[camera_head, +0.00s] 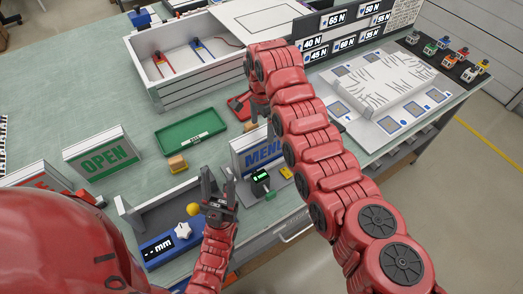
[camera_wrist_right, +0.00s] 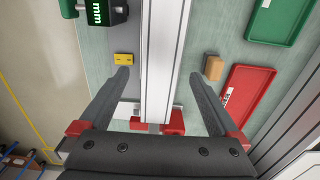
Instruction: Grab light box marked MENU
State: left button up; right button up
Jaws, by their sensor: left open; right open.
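The MENU light box (camera_head: 240,157) is a white upright panel with blue letters, standing on the table; my right arm covers its right part. In the right wrist view, the white top edge of the light box (camera_wrist_right: 166,55) runs between the two fingers of my right gripper (camera_wrist_right: 160,74). That gripper is open, one finger on each side, with visible gaps, so it is not clamped on the box. In the head view my right arm hides most of that gripper. My left gripper (camera_head: 218,178) is open and empty, in front of the box to its left.
An OPEN light box (camera_head: 101,154) and a partly hidden red-lettered one (camera_head: 40,177) stand left.

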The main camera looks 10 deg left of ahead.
aim_at(261, 148)
jog(key=shift+s+f, duration=0.25)
jog(key=shift+f, duration=0.8)
notch_tip(261, 148, down, 5)
jog(key=shift+w+a+r, duration=0.1)
jog(key=shift+w+r, duration=0.05)
jog(key=shift+r, duration=0.05)
grip_shut()
jog(key=shift+r, duration=0.1)
